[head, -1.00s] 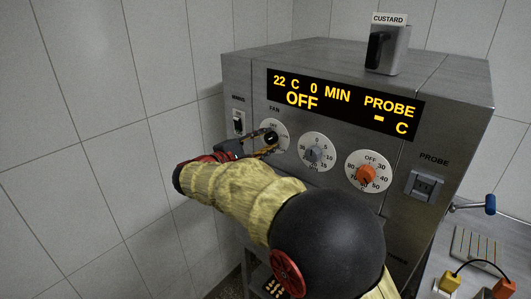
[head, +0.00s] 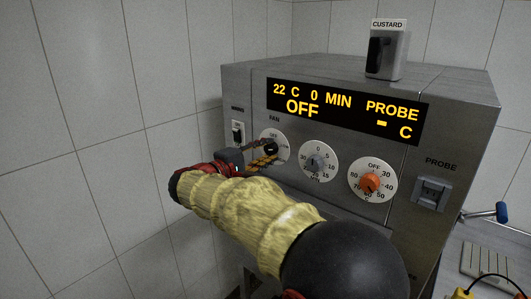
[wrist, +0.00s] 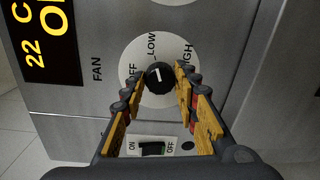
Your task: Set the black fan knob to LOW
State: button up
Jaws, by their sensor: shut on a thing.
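The black fan knob (wrist: 160,75) sits on a round white dial (wrist: 150,100) marked OFF, LOW and HIGH. The white mark on it lies on the OFF and LOW side in the wrist view; I cannot tell its exact setting. In the head view the knob (head: 270,150) is partly hidden by my fingers. My gripper (wrist: 166,78) is shut on the knob, with one yellow-padded finger on each side.
Right of the fan dial are a grey timer knob (head: 317,163) and an orange temperature knob (head: 371,183). A rocker switch (wrist: 152,148) is close to my fingers. The display (head: 345,108) reads OFF. A custard container (head: 387,52) stands on top of the oven.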

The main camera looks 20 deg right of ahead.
jog(key=o, duration=1.2)
jog(key=shift+c, duration=0.2)
jog(key=v, duration=1.2)
jog(key=shift+a+f, duration=0.1)
jog(key=shift+f, duration=0.05)
